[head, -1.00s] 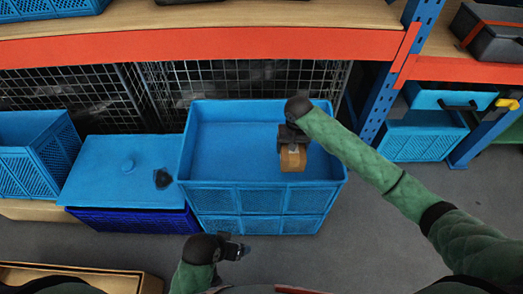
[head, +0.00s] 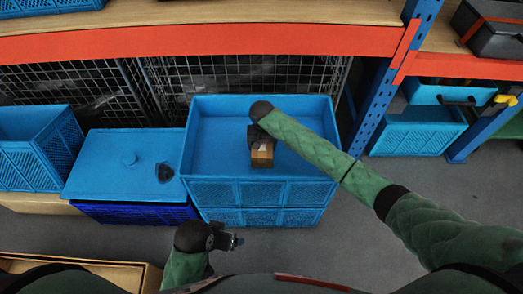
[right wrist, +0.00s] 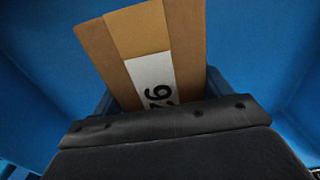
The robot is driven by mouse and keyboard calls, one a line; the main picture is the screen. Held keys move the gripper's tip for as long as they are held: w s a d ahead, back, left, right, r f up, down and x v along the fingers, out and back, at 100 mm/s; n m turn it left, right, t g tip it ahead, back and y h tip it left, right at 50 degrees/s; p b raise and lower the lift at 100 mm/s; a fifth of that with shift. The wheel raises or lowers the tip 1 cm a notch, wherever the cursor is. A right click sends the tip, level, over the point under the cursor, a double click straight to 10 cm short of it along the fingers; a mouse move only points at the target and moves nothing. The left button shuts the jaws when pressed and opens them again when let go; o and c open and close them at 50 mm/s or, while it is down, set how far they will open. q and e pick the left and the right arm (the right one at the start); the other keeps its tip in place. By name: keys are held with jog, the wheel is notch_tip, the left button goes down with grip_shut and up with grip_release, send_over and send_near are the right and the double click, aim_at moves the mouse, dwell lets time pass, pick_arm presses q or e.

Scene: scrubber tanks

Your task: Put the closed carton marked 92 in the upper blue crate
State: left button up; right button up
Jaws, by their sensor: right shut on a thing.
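The brown carton (head: 262,157) has a tan tape strip and a white label reading 92, seen upside down on the carton in the right wrist view (right wrist: 152,72). My right gripper (head: 259,138) is shut on it from above. The carton is over the inside of the upper blue crate (head: 262,193), near its middle; I cannot tell whether it touches the floor. The upper crate stands on another blue crate (head: 265,217) and is otherwise empty as far as I see. My left gripper (head: 230,241) is in front of the stack, empty; its jaw opening is unclear.
A blue lidded box (head: 110,165) with a small dark thing (head: 165,173) on top stands left of the stack. Another blue crate (head: 40,150) is farther left. An orange-edged shelf (head: 200,40) runs above, with a blue post (head: 375,110) to the right.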

jog(key=shift+a+f+p, duration=0.15)
jog(key=shift+f+p, duration=0.15)
jog(key=shift+f, duration=1.75)
pick_arm(q)
jog(key=shift+s+a+r, duration=0.15)
jog(key=shift+a+r, duration=0.2)
jog(key=shift+r, duration=0.25)
pick_arm(e)
jog(key=o, duration=1.2)
jog(key=shift+f, duration=0.1)
pick_arm(q)
jog(key=shift+f, duration=0.2)
